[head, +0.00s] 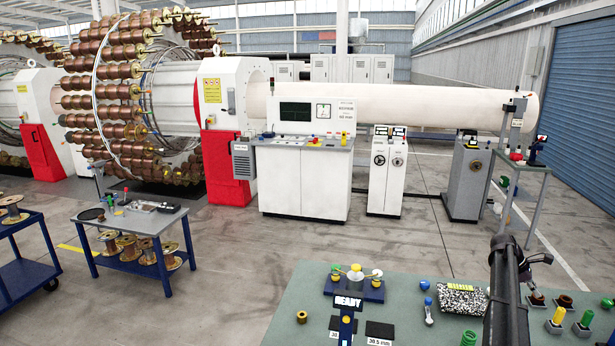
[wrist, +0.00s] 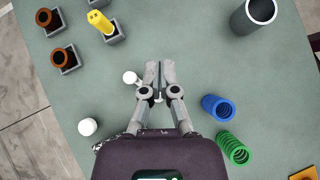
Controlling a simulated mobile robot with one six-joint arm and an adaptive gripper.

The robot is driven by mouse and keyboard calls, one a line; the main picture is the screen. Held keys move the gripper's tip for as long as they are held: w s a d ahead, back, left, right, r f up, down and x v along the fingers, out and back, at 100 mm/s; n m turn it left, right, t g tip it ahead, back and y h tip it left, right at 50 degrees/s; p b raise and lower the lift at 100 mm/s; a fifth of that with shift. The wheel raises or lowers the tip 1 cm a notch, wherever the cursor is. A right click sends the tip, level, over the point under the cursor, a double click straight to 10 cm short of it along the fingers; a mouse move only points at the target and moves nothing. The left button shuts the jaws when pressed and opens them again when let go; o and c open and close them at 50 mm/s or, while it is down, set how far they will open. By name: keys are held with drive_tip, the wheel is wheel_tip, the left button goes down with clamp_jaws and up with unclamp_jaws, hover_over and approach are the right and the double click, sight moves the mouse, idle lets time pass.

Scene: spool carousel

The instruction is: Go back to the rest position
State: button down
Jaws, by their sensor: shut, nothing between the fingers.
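My gripper (wrist: 158,72) shows in the wrist view, above the grey-green table top (wrist: 190,60). Its two grey fingers are together with nothing between them.
A white ball (wrist: 87,127) is at left. Blue (wrist: 217,108) and green (wrist: 232,148) coils are at right. A grey cup (wrist: 253,15) stands at upper right. A yellow piece (wrist: 98,22) and brown rings (wrist: 65,58) sit in grey holders. A speckled block (head: 460,302) is beside my arm.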

drive_tip(key=s+a+f+m+t+y+b, duration=0.1)
drive_tip(key=s+a+f+m+b, duration=0.1)
drive_tip(key=a, duration=1.4)
drive_tip(key=s+a+f+m+t+y+b, duration=0.2)
drive_tip(key=a+f, duration=0.4)
drive_tip(key=a, duration=1)
drive_tip(key=s+a+f+m+t+y+b, duration=0.1)
drive_tip(key=s+a+f+m+b, duration=0.2)
drive_tip(key=a, duration=1.3)
drive_tip(key=shift+s+a+f+m+t+y+b, duration=0.1)
drive_tip(key=shift+s+f+m+t+y+b, duration=0.1)
drive_tip(key=shift+s+f, duration=0.4)
drive_tip(key=shift+s+a+f+m+t+y+b, duration=0.1)
drive_tip(key=shift+s+f+m+t+y+b, duration=0.1)
drive_tip(key=shift+s+f, duration=0.4)
drive_tip(key=s+a+m, duration=0.1)
drive_tip(key=s+a, duration=0.1)
drive_tip(key=a, duration=0.1)
drive_tip(key=s+a+f+y+b, duration=0.1)
drive_tip(key=s+a, duration=0.2)
drive_tip(key=a, duration=0.1)
drive_tip(key=s+a+f+m+y+b, duration=0.1)
drive_tip(key=s+a, duration=0.1)
drive_tip(key=a, duration=0.2)
drive_tip(key=shift+s+m, duration=0.25)
drive_tip(key=shift+m, duration=0.05)
